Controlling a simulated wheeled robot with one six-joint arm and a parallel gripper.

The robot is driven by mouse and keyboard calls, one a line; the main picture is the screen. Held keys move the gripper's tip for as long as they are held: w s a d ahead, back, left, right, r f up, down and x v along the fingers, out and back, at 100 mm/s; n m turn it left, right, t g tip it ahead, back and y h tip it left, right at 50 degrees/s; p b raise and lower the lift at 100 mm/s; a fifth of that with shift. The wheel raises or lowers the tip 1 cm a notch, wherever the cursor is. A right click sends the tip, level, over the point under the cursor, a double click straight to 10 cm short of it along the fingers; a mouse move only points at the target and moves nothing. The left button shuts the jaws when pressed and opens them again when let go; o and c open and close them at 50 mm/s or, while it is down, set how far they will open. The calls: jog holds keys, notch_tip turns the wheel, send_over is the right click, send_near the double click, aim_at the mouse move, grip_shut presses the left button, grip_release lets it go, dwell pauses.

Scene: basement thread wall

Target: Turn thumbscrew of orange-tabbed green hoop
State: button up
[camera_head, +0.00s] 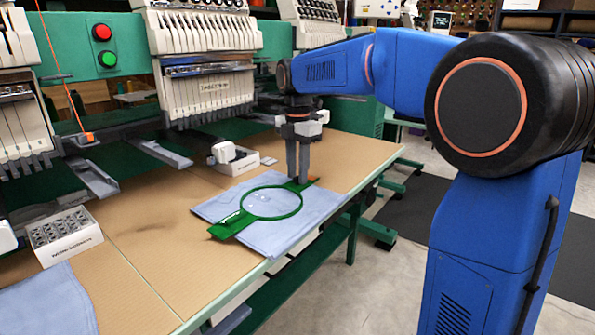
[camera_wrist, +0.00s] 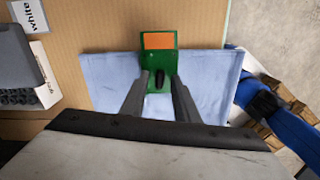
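The green hoop (camera_head: 272,219) lies flat on folded light-blue cloth (camera_head: 262,240) on the table. Its near-left green arm rests on the cloth, and its orange tab (camera_head: 311,182) shows at the far end beside my fingers. In the wrist view the orange tab (camera_wrist: 158,41) is on a green bracket, with a dark thumbscrew (camera_wrist: 160,78) just below it. My gripper (camera_head: 297,180) points down over that end; in the wrist view its fingers (camera_wrist: 160,80) stand apart on either side of the thumbscrew, with visible gaps. The ring is hidden behind my gripper in the wrist view.
Embroidery machine heads (camera_head: 203,92) and their arms overhang the table's back. A white box of dark parts (camera_head: 66,238) stands at left, and another white box (camera_head: 235,160) is behind the cloth. Another blue cloth (camera_head: 45,305) lies front left. The tabletop (camera_head: 150,240) between is clear.

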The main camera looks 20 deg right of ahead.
grip_shut()
